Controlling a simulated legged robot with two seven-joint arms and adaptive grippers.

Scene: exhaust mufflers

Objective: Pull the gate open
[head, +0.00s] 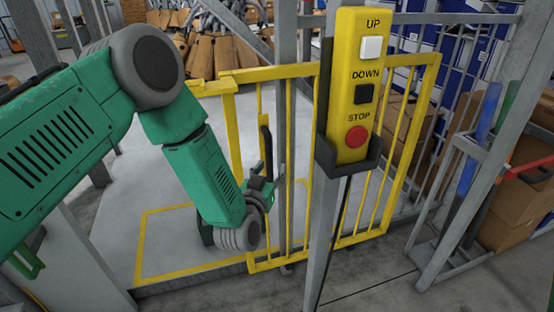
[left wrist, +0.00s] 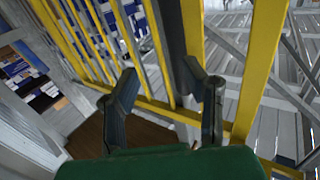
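The yellow barred gate (head: 410,150) stands in the middle of the head view, behind a grey post and the control box. It also shows in the left wrist view (left wrist: 246,75) as long yellow bars. My left gripper (head: 264,188) is at the gate's left part, beside its upright bars. In the left wrist view the two dark fingers (left wrist: 168,80) are spread apart, with a dark upright and yellow bars beyond the gap. I cannot tell whether the fingers touch the gate. My right gripper is in neither view.
A yellow control box (head: 350,90) with UP, DOWN and STOP buttons is mounted on a grey post (head: 318,240) in front of the gate. A grey rack (head: 455,210) and cardboard boxes (head: 510,200) stand at the right. Grey floor (head: 165,240) with a yellow outline lies behind the gate.

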